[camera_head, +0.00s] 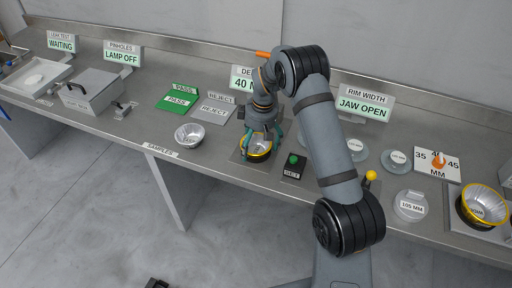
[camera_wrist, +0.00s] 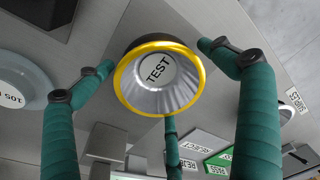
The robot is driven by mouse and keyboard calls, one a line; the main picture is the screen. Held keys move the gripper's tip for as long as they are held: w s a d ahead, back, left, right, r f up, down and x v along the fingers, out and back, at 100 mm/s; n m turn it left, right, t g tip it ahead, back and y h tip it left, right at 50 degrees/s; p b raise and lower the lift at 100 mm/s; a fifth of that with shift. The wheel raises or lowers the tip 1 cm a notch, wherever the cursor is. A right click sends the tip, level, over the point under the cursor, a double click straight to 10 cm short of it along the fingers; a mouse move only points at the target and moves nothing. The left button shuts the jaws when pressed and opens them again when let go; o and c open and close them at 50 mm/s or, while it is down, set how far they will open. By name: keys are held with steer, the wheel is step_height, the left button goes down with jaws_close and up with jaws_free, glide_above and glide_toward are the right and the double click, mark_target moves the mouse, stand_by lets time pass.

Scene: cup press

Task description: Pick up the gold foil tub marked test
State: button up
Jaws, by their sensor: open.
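The tub marked TEST (camera_wrist: 158,72) has a yellow-gold rim and a silvery inside, with the label on its floor. It stands upright on a grey plate in the head view, partly behind my fingers, with its yellow side (camera_head: 259,152) showing. My gripper (camera_head: 258,139) is right over the tub, pointing down. In the wrist view its teal fingers are spread around the rim, one at left, one at right and one below. Gaps show between the left and right fingertips and the rim; whether the lower finger touches it I cannot tell.
A black box with a green button (camera_head: 294,163) stands close right of the tub. A silver tub (camera_head: 189,135) sits to the left near the SAMPLES label. Another yellow-rimmed tub (camera_head: 482,207) is at far right. Green PASS (camera_head: 178,100) and grey REJECT (camera_head: 213,109) plates lie behind.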

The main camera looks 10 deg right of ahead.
steer(key=shift+c, duration=0.5)
steer(key=c, duration=0.7)
steer(key=shift+c, duration=0.2)
